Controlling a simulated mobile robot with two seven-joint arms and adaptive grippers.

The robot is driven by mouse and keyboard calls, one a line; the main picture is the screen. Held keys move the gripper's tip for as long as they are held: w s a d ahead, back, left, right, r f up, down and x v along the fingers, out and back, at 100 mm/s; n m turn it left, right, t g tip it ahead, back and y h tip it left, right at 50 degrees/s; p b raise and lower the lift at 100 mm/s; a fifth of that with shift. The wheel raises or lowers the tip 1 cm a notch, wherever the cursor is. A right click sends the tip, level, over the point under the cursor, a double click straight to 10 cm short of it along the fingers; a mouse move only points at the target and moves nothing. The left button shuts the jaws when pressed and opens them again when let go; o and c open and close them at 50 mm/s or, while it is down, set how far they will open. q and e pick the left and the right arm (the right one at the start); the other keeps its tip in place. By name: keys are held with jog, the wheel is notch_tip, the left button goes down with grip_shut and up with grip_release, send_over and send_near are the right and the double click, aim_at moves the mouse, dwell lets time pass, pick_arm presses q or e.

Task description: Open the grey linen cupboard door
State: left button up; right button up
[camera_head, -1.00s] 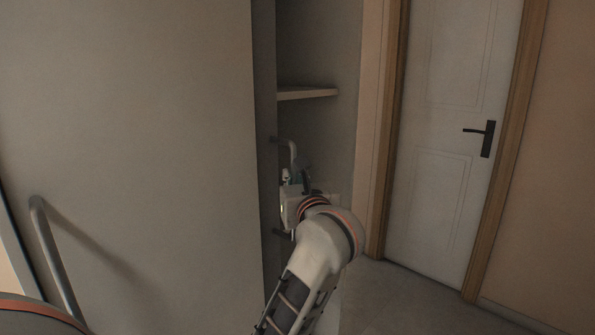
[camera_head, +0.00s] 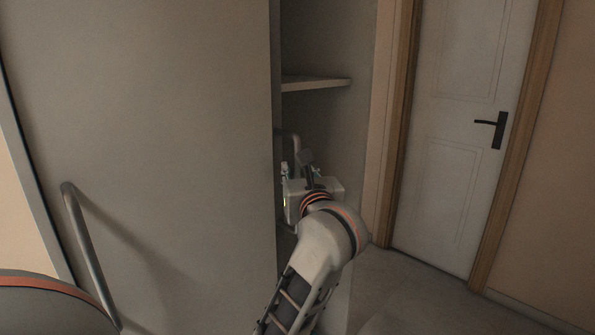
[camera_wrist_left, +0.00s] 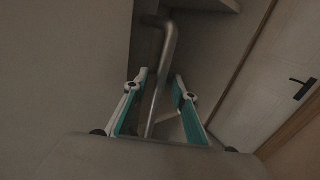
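The grey linen cupboard's broad panel (camera_head: 150,130) fills the left of the head view, with a bar handle (camera_head: 85,245) at its lower left. A second upright bar handle (camera_head: 296,148) stands at the panel's right edge, by the shelf space. It also shows in the left wrist view (camera_wrist_left: 162,80). My left gripper (camera_head: 296,168) is at this second handle. In the left wrist view its white and teal fingers (camera_wrist_left: 160,76) are apart, with the bar between them and gaps visible beside it. The bar's lower end is hidden. My right gripper is not in view.
A shelf (camera_head: 315,84) shows in the recess right of the panel edge. A white door (camera_head: 455,150) with a black lever handle (camera_head: 497,128) and wooden frame stands further right. Clear floor (camera_head: 400,295) lies in front of it.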

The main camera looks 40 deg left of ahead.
pick_arm(q)
jog(key=shift+d, duration=0.15)
jog(key=v, duration=0.7)
jog(key=shift+s, duration=0.2)
